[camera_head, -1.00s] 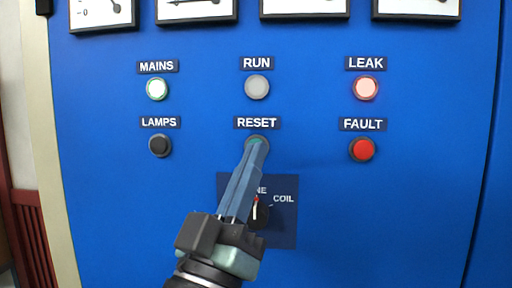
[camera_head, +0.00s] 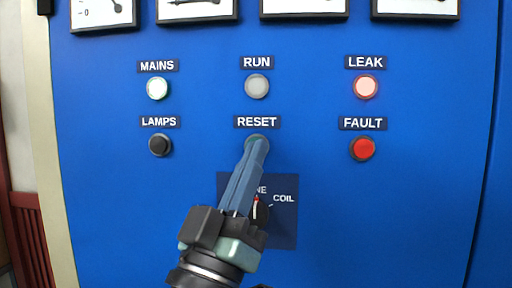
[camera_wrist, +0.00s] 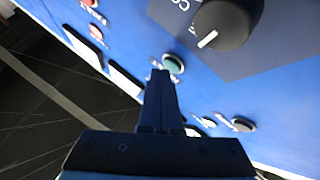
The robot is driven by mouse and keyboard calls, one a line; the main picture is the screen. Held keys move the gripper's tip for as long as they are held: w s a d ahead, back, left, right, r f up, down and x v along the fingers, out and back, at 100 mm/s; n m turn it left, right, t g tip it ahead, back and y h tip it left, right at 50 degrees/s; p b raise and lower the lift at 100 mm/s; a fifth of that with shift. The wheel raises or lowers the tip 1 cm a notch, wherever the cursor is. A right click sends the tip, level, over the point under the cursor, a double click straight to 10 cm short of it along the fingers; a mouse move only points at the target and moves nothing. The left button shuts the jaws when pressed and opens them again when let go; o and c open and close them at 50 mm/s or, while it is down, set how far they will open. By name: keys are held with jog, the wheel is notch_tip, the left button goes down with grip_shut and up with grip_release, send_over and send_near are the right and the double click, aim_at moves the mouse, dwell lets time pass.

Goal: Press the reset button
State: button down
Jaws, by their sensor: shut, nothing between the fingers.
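The reset button (camera_head: 257,137) sits under the RESET label (camera_head: 257,122) on the blue panel. My fingertips cover most of it in the head view. In the wrist view the reset button (camera_wrist: 173,63) shows as a green cap in a dark ring, just beyond my fingertips. My gripper (camera_head: 257,146) is shut and empty, its fingers pointing at the button; it also shows in the wrist view (camera_wrist: 162,77). The tips look very close to the cap or on it; I cannot tell whether they touch or whether the cap is pushed in.
A selector knob (camera_wrist: 226,24) stands out below the button, partly behind my fingers in the head view. The LAMPS button (camera_head: 160,144) is to the left and the red FAULT button (camera_head: 362,148) to the right. MAINS (camera_head: 157,88) and LEAK (camera_head: 366,86) glow; RUN (camera_head: 257,86) looks grey.

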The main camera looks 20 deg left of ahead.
jog(key=shift+w+a+b, duration=0.15)
jog(key=shift+w+b, duration=0.15)
jog(key=shift+w, duration=0.05)
dwell(0.3)
jog(key=shift+s, duration=0.1)
dwell(0.3)
jog(key=shift+s+d, duration=0.3)
jog(key=shift+s, duration=0.4)
jog(key=shift+s+d+p, duration=0.15)
jog(key=shift+s+d, duration=0.05)
jog(key=shift+s, duration=0.6)
jog(key=shift+s+d+p, duration=0.1)
jog(key=shift+s+d, duration=0.15)
jog(key=shift+s, duration=0.55)
jog(key=shift+s+d+p, duration=0.15)
jog(key=shift+s+d, duration=0.05)
jog(key=shift+s, duration=0.6)
jog(key=s+d+r+m+b, duration=0.1)
jog(key=d+r+b, duration=0.1)
jog(key=d, duration=0.5)
jog(key=s+d+r+m+y+b, duration=0.1)
jog(key=s+d+m, duration=0.1)
jog(key=d, duration=0.4)
jog(key=shift+s+d+r+m+t+b, duration=0.15)
jog(key=shift+d+r+m+t+b, duration=0.15)
jog(key=shift+d+r+t+b, duration=0.1)
